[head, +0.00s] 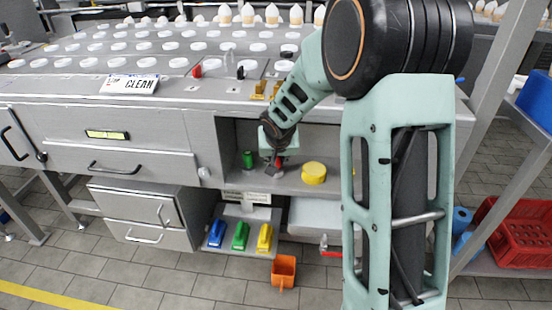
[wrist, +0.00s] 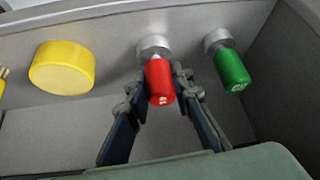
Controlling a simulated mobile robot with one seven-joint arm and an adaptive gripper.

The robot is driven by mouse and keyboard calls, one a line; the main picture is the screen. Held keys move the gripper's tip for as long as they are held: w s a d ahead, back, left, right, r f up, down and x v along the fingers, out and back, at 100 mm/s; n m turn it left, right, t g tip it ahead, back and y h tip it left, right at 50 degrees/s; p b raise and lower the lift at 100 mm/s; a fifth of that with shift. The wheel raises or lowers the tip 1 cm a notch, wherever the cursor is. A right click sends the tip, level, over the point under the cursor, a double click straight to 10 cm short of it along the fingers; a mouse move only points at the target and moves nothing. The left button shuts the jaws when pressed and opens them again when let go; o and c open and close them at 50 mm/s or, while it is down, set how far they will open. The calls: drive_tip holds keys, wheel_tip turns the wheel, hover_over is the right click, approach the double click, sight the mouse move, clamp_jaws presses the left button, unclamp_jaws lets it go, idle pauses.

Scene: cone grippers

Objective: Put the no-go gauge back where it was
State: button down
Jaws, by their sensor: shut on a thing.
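The no-go gauge, which I take to be the red-handled one (wrist: 160,82), has a grey metal end (wrist: 153,46). My gripper (wrist: 159,92) is shut on its red handle, one finger on each side. In the head view my gripper (head: 277,164) reaches into the open shelf bay, and a bit of the red handle (head: 279,160) shows beside it. The green-handled gauge (wrist: 231,68) has a similar metal end and stands apart, to the right in the wrist view. I cannot tell whether the red gauge's metal end touches the shelf.
A yellow round block (head: 314,173) sits in the bay on the red gauge's other side. The bay floor (head: 228,178) is bare near the front left. The counter (head: 180,93) is above. Blue, green and yellow items (head: 240,236) and an orange bin (head: 284,271) are below.

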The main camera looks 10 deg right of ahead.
drive_tip(key=c, duration=1.7)
unclamp_jaws()
drive_tip(key=shift+f, duration=0.1)
drive_tip(key=shift+s+r+p, duration=0.1)
drive_tip(key=shift+r+p, duration=0.35)
drive_tip(key=shift+r, duration=0.05)
drive_tip(key=s, duration=0.4)
drive_tip(key=s+a+b, duration=0.1)
drive_tip(key=s, duration=0.3)
drive_tip(key=s+b, duration=0.1)
drive_tip(key=s, duration=0.3)
drive_tip(key=shift+s+a+r, duration=0.15)
drive_tip(key=shift+s+a, duration=0.05)
drive_tip(key=shift+a, duration=0.05)
